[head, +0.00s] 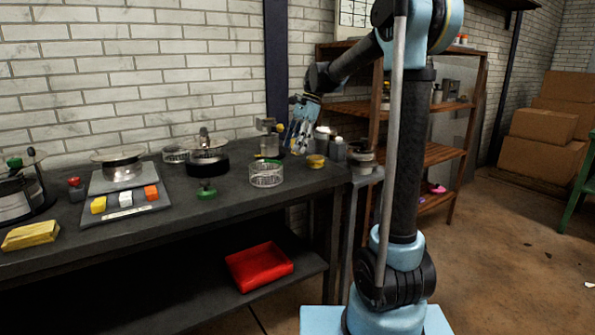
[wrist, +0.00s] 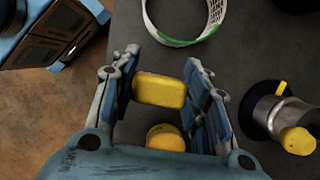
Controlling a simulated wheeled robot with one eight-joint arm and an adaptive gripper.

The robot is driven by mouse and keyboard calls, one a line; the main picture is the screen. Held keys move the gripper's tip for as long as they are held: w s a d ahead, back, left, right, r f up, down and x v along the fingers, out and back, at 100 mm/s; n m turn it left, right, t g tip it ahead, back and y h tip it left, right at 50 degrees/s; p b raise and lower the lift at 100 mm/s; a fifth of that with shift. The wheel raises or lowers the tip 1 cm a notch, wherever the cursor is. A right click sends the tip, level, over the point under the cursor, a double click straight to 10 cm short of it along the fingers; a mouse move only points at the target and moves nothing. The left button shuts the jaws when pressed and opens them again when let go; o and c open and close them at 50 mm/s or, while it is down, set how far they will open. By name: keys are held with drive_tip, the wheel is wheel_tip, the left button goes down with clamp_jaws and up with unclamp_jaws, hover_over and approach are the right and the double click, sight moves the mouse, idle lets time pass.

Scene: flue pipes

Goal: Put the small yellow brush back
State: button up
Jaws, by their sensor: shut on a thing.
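My gripper (head: 298,148) is above the right end of the dark workbench (head: 225,200), pointing down. In the wrist view my gripper (wrist: 165,90) is shut on a small yellow block-shaped thing (wrist: 159,90), which I take to be the small yellow brush. No bristles show. In the head view the held thing is mostly hidden by the fingers. A rounded yellow thing (wrist: 166,138) lies below the fingers in the wrist view; it looks like the yellow piece (head: 316,160) near the bench's right edge.
A mesh ring with a green rim (head: 267,175) stands left of my gripper. A metal cylinder with yellow parts (head: 269,141) stands close behind it. Small grey containers (head: 337,149) stand to the right. A scale (head: 122,185) and a larger yellow block (head: 30,235) are farther left.

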drive_tip(key=shift+d+f, duration=0.1)
drive_tip(key=shift+f, duration=4.1)
drive_tip(key=shift+f, duration=0.1)
drive_tip(key=o, duration=1.1)
drive_tip(key=v, duration=1.2)
drive_tip(key=s+d+f+n+t, duration=0.1)
drive_tip(key=s+d+f+n, duration=0.15)
drive_tip(key=s+d, duration=0.55)
drive_tip(key=s+d+f+n+t+h, duration=0.2)
drive_tip(key=s+d+f+n, duration=0.2)
drive_tip(key=s+f, duration=0.6)
drive_tip(key=s+d+f+n+t+h, duration=0.1)
drive_tip(key=s+d+f+n, duration=0.4)
drive_tip(key=s+f, duration=0.5)
drive_tip(key=s+d, duration=0.1)
drive_tip(key=s, duration=0.5)
drive_tip(key=shift+f+t+h, duration=0.25)
drive_tip(key=shift+t+h, duration=0.15)
drive_tip(key=shift+s+d, duration=0.1)
